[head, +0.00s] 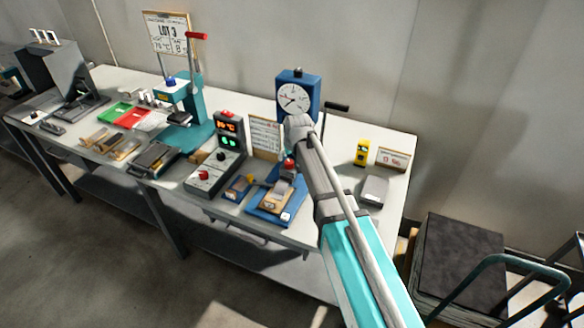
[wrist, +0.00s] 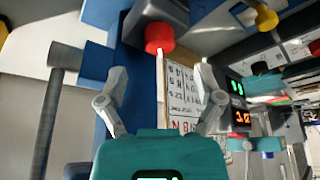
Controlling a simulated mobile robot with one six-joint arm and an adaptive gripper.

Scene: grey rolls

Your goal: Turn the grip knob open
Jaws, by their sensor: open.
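A red knob (wrist: 160,37) on a dark block shows ahead of my gripper in the wrist view. It looks like the grip knob, though no label confirms this. In the head view the red knob (head: 289,163) sits on the blue tester (head: 262,210), below the round dial gauge (head: 294,97). My gripper (wrist: 160,72) is open and empty, its fingers apart on either side of the line to the knob. The knob appears beyond the fingertips, with no contact visible. In the head view my arm hides the fingers and part of the tester.
A yellow knob (wrist: 267,18) lies to the right in the wrist view. A black-ended lever (head: 336,107) sticks out right of the gauge. A printed card (head: 266,138) and a control box with lit displays (head: 228,127) stand left of the tester. The bench's front right is mostly clear.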

